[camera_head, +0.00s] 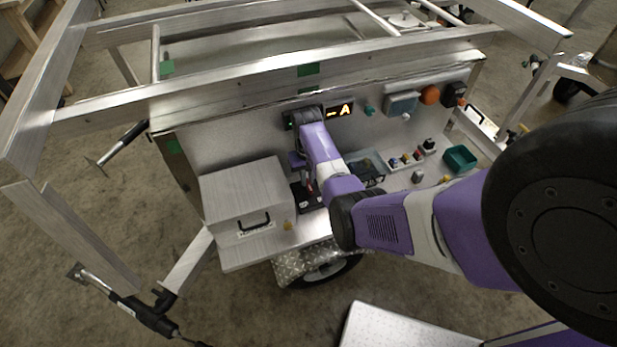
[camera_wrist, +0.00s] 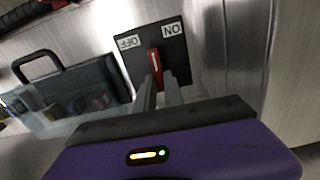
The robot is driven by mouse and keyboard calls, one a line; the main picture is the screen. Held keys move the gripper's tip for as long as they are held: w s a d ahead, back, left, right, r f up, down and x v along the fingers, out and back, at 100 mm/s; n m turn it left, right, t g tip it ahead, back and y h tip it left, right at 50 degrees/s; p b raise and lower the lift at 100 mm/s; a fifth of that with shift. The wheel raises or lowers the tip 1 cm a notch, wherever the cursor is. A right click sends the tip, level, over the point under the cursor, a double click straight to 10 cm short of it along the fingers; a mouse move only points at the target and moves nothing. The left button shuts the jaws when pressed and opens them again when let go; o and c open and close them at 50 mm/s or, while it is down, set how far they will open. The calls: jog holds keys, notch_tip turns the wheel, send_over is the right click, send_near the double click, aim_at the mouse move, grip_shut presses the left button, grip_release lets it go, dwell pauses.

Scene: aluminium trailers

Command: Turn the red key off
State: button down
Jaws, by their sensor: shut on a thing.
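The red key (camera_wrist: 154,60) stands out from a black switch plate (camera_wrist: 178,56) in the wrist view. The plate has a white OFF label (camera_wrist: 128,42) and a white ON label (camera_wrist: 171,29), both upside down in the picture. The key's visible end lies between the two labels. My gripper (camera_wrist: 158,80) is shut on the key, with one grey finger on each side of it. In the head view my gripper (camera_head: 310,186) is low against the trailer's front, and the key is mostly hidden there. The black plate (camera_head: 303,200) shows beside it.
A metal box with a black handle (camera_head: 240,195) stands close left of my gripper. A clear case with a dark handle (camera_wrist: 75,90) is beside the plate.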

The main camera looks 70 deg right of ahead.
jog(key=n, duration=0.4)
jog(key=shift+w+a+n+p, duration=0.2)
jog(key=shift+a+n+p, duration=0.05)
jog(key=shift+n+p, duration=0.15)
jog(key=n, duration=0.4)
jog(key=shift+w+a+n+p, duration=0.1)
jog(key=shift+a+n+p, duration=0.2)
jog(key=c, duration=1.4)
grip_release()
jog(key=shift+c, duration=0.2)
jog(key=shift+r, duration=0.15)
notch_tip(320, 180, up, 8)
jog(key=shift+f+b, duration=0.25)
jog(key=shift+b, duration=0.1)
